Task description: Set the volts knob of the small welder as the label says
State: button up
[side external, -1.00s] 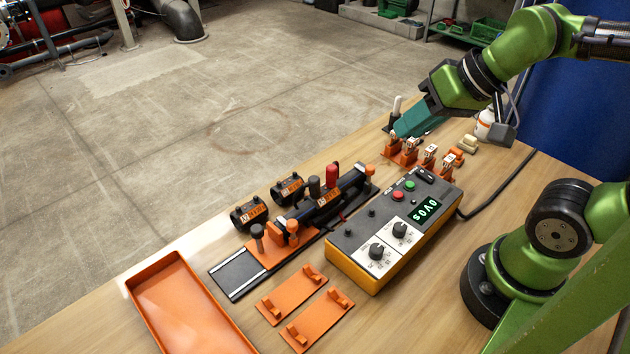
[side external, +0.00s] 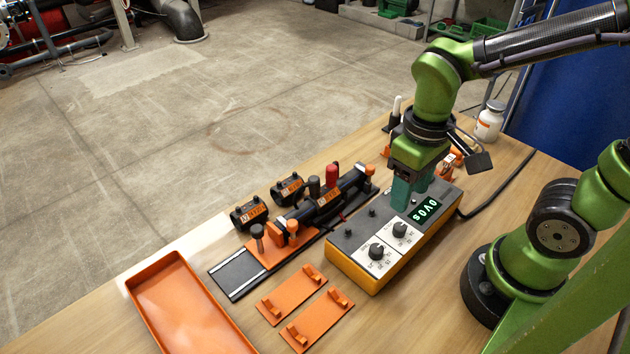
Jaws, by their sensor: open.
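The small welder (side external: 345,248) is a grey-topped box with a yellow-orange lower body on the table. Two black knobs sit on white dial plates: a front knob (side external: 376,252) and a rear knob (side external: 400,230). Which one is the volts knob is too small to read. A green-lit display (side external: 427,209) sits beside them. My gripper (side external: 402,208) points down over the rear part of the welder's top, just behind the rear knob. Its teal fingers are open, hold nothing I can see, and hide the red and green buttons. The label is on a pipe part (side external: 327,197), its text unclear.
A clamp rig (side external: 290,232) with a black pipe lies left of the welder, with two black couplings (side external: 288,189) behind it. Orange brackets (side external: 292,295) and an orange tray (side external: 190,305) lie in front. A white bottle (side external: 489,121) stands at the back right. A cable leaves the welder's right side.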

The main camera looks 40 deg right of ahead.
aim_at(400, 226)
notch_tip(400, 226, down, 8)
jog(key=shift+f, duration=0.25)
grip_shut()
dwell(0.4)
